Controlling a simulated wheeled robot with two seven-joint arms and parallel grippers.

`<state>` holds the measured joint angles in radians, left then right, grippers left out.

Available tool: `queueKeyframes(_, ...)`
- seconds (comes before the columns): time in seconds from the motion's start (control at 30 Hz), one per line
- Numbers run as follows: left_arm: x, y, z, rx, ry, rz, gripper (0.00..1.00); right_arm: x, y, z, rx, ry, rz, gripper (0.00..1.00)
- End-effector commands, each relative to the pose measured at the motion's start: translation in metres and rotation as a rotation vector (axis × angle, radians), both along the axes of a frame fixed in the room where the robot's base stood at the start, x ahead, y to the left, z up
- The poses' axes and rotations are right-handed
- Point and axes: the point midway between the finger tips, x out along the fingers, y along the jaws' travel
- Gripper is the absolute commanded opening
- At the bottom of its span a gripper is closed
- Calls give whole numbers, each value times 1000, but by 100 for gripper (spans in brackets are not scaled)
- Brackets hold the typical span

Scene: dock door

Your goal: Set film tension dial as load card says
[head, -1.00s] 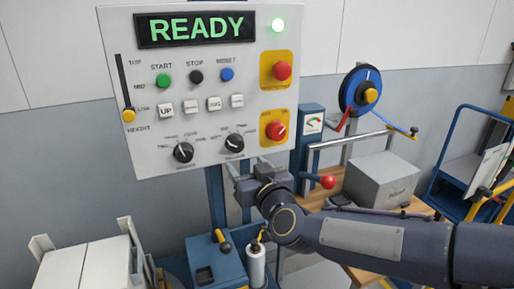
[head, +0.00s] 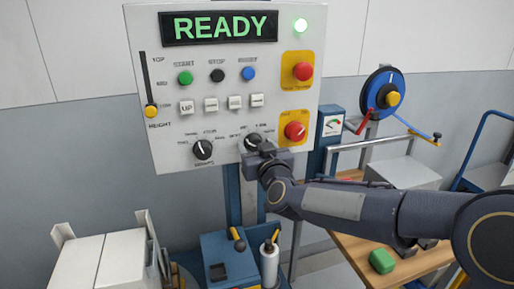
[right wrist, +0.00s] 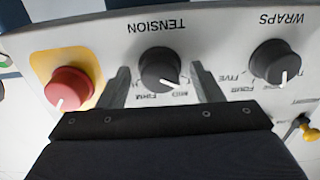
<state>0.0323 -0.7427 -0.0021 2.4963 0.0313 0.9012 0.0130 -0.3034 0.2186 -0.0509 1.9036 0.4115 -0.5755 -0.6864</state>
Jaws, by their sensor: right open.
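The tension dial (head: 252,141) is a black knob at the lower right of the grey control panel (head: 290,155). In the right wrist view the tension dial (right wrist: 158,68) appears upside down, its white mark pointing roughly toward the MID label. My right gripper (head: 254,153) is at the dial in the head view and hides its lower edge. In the right wrist view my right gripper (right wrist: 160,72) is open, with one finger on each side of the dial; contact cannot be told. My left gripper is not in view. I cannot make out a load card.
The wraps dial (head: 202,149) sits left of the tension dial. A red knob on a yellow plate (head: 294,131) is close on the right. Push buttons and a READY display (head: 220,28) are above.

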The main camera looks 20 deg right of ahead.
Motion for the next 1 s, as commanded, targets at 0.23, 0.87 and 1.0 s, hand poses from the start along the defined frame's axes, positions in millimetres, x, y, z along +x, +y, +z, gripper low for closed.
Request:
queueKeyframes(0.23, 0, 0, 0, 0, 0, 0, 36, 0, 0, 0, 0, 0, 0, 29)
queueKeyframes(0.87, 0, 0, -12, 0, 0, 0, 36, 0, 0, -1, 155, 5, -1, 15)
queueKeyframes(1.0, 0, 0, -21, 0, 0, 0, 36, 0, 0, -2, 271, 8, -2, 15)
